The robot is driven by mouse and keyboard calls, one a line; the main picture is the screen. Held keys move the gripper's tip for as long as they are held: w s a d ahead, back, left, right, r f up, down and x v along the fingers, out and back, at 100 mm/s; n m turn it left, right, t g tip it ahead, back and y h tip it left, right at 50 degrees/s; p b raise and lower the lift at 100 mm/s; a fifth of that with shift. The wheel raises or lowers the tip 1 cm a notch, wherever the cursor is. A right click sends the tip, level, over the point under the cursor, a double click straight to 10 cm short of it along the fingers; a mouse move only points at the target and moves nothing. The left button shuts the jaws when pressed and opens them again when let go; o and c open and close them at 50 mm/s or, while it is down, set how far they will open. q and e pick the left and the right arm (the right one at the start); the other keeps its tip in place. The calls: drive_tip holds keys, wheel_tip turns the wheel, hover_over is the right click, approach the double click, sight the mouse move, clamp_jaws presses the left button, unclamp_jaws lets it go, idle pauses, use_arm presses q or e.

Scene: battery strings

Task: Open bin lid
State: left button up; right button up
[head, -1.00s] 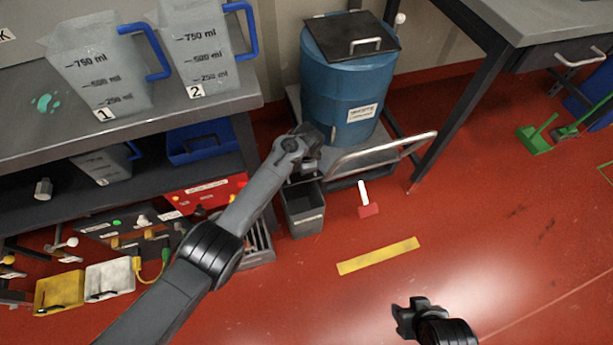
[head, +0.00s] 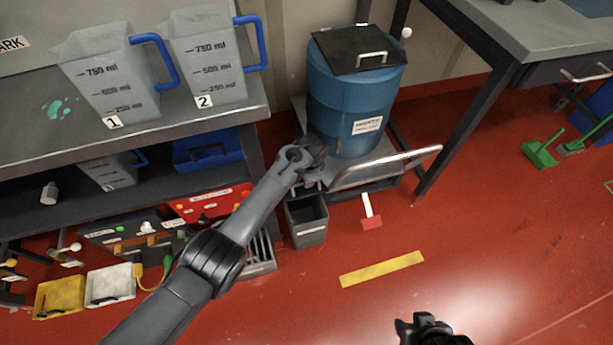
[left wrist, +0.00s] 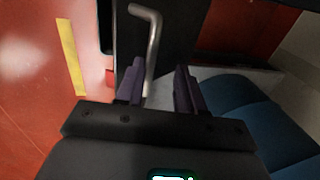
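The bin is a blue drum (head: 335,95) on a low cart, at the upper middle of the head view. Its black lid (head: 335,45) lies flat on top, closed, with a metal handle (head: 371,58). My left gripper (head: 318,152) is low in front of the drum's side, well below the lid. In the left wrist view my left gripper (left wrist: 160,88) has its fingers apart, with nothing clearly held; the blue drum (left wrist: 255,115) is to the right. My right gripper (head: 414,325) is at the bottom edge, partly cut off, far from the drum.
The cart's metal push bar (head: 400,160) stands close to my left gripper. A small dark open container (head: 307,222) is on the floor below it. A workbench (head: 30,150) with jugs is at left, another table (head: 490,30) at upper right. The red floor is largely clear.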

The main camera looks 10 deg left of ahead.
use_arm(q)
wheel_tip(320, 180, up, 10)
drive_tip(key=s+p, duration=0.1)
drive_tip(key=p, duration=0.6)
drive_tip(key=shift+s+d+r, duration=0.2)
drive_tip(key=shift+s+d, duration=0.1)
drive_tip(key=shift+s, duration=0.05)
